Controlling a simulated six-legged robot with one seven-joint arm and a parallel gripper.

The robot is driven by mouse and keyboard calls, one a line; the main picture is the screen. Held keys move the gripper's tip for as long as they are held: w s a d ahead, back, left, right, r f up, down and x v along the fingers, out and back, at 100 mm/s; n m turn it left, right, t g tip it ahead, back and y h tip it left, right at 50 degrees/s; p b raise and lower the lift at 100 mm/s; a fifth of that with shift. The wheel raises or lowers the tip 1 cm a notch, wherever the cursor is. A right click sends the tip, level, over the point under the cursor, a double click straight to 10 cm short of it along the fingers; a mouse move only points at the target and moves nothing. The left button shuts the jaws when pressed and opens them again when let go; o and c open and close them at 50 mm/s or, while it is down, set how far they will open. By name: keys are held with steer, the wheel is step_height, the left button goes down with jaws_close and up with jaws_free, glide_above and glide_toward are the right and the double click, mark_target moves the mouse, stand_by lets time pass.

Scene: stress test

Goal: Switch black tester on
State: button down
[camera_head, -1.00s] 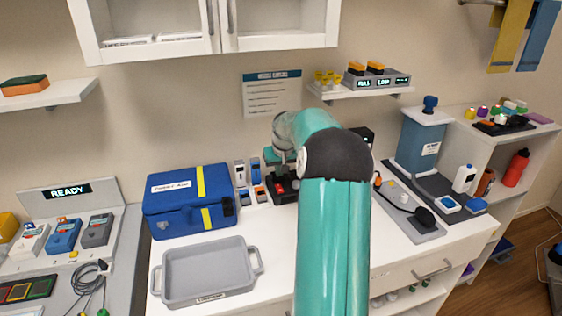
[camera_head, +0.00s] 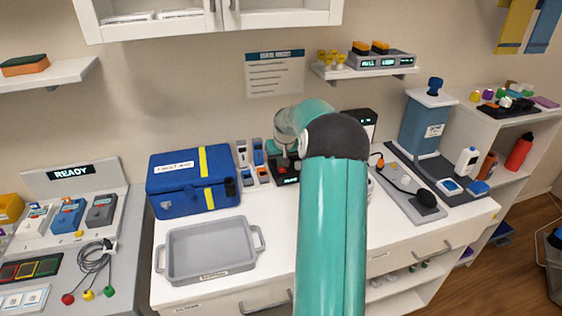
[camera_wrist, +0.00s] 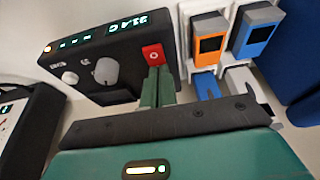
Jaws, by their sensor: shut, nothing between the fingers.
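A black box-shaped device (camera_wrist: 110,62) with a lit display, two knobs and a red switch (camera_wrist: 153,55) fills the upper left of the wrist view. It looks like the black tester, but I read no name on it. In the head view, the black device (camera_head: 288,180) stands on the white counter, partly hidden by my arm. My gripper (camera_wrist: 155,72) is shut and empty. Its green fingertips are at the red switch's lower edge; I cannot tell if they touch it. In the head view, my fingertips are hard to make out.
Orange (camera_wrist: 208,42) and blue (camera_wrist: 256,35) handheld devices sit in a white rack beside the black device. A blue first aid case (camera_head: 193,180) and a grey tray (camera_head: 210,250) are to the left. Another black device (camera_wrist: 22,120) is at the wrist view's left edge.

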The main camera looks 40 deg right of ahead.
steer(key=shift+s+a+f, duration=0.1)
steer(key=shift+s+f, duration=0.05)
steer(key=shift+f, duration=0.05)
steer(key=shift+s+a+f, duration=0.1)
steer(key=shift+s+a, duration=0.25)
steer(key=shift+s, duration=0.4)
steer(key=shift+w+a+r, duration=0.1)
steer(key=shift+r, duration=0.3)
steer(key=v, duration=1.3)
steer(key=shift+w+d+r, duration=0.2)
steer(key=shift+r, duration=0.25)
steer(key=shift+d, duration=0.1)
steer(key=shift+w+d+r, duration=0.2)
steer(key=shift+w+d, duration=0.1)
steer(key=shift+w, duration=0.4)
